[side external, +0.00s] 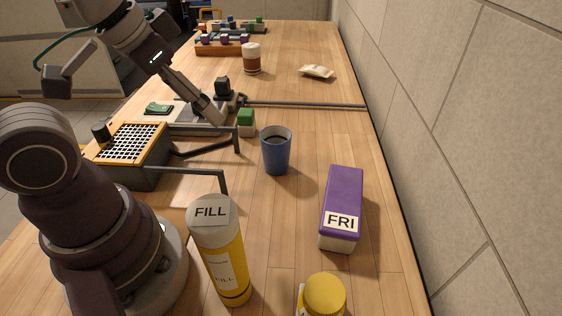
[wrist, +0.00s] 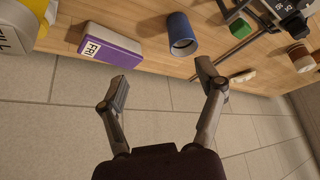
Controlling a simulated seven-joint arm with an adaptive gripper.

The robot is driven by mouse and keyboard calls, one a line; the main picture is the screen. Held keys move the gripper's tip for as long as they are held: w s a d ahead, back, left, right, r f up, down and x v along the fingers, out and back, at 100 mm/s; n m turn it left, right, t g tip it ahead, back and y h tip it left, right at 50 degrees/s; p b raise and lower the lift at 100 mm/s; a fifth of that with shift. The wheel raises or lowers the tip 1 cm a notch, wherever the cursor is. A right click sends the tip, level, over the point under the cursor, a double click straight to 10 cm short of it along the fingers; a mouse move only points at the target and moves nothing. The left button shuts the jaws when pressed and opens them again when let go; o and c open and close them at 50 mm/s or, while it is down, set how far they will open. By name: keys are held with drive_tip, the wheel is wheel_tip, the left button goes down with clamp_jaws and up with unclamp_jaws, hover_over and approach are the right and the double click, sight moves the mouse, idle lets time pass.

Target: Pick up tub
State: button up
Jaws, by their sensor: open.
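No object is labelled as a tub. A long box with a purple lid, pale base and FRI label (side external: 343,196) lies on the table's right side, and it also shows at upper left in the wrist view (wrist: 108,46). A round yellow-lidded container (side external: 325,294) is cut off at the bottom edge. A brown-and-white round container (side external: 252,60) stands far back. My gripper (side external: 212,108) is over the table's left side, apart from these. In the wrist view its fingers (wrist: 165,78) are spread and empty, with the FRI box beyond them to the left.
A blue cup (side external: 276,152) stands behind the FRI box. A tall FILL bottle (side external: 221,265) stands front left. A grid-topped box (side external: 132,144), a green-topped block (side external: 246,121) and a long rod (side external: 305,105) lie left and behind. A tiled wall (side external: 460,130) borders the right.

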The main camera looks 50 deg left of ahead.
drive_tip(key=shift+o, duration=0.7)
drive_tip(key=m+g+h, duration=0.1)
drive_tip(key=m+g, duration=0.4)
drive_tip(key=m, duration=1)
approach(325, 292)
drive_tip(key=shift+m, duration=0.4)
drive_tip(key=f, duration=0.6)
drive_tip(key=d+f, duration=0.1)
drive_tip(key=f, duration=0.3)
drive_tip(key=shift+w+f, duration=0.1)
drive_tip(key=shift+w, duration=0.15)
drive_tip(key=shift+c, duration=0.3)
